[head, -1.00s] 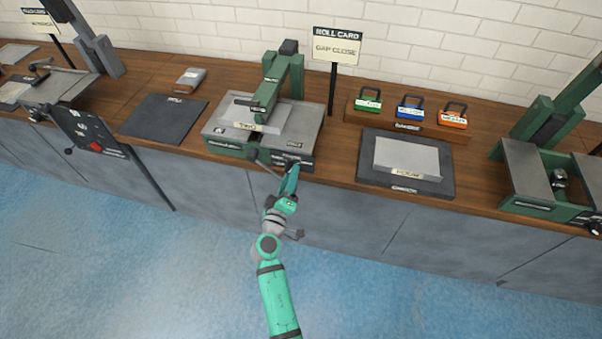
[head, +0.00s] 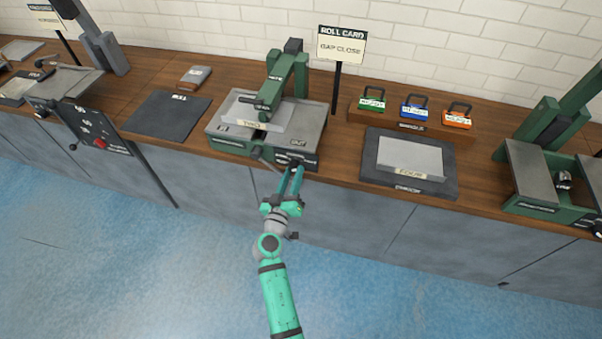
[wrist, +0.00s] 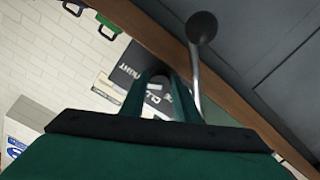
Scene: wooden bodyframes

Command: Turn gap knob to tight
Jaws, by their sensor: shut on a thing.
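The green and grey roller press (head: 310,130) stands on the wooden bench, with a plate marked TWO (head: 245,112) on its bed. My gripper (head: 296,169) reaches its front face, right of the crank, and is shut on the gap knob. The fingers and my wrist mostly hide the knob. In the wrist view, a dark rounded part, seemingly the knob (wrist: 158,83), shows between the two green fingers, against a dark panel (wrist: 128,68) with partly covered white lettering. I cannot read the knob's setting.
The press's crank (wrist: 203,28), with a black ball end, stands close beside my fingers. A roll card sign (head: 341,45) reads GAP CLOSE. A dark tray (head: 374,182) with a grey plate lies to the right, below a rack of colored inkers (head: 412,126). The floor in front is clear.

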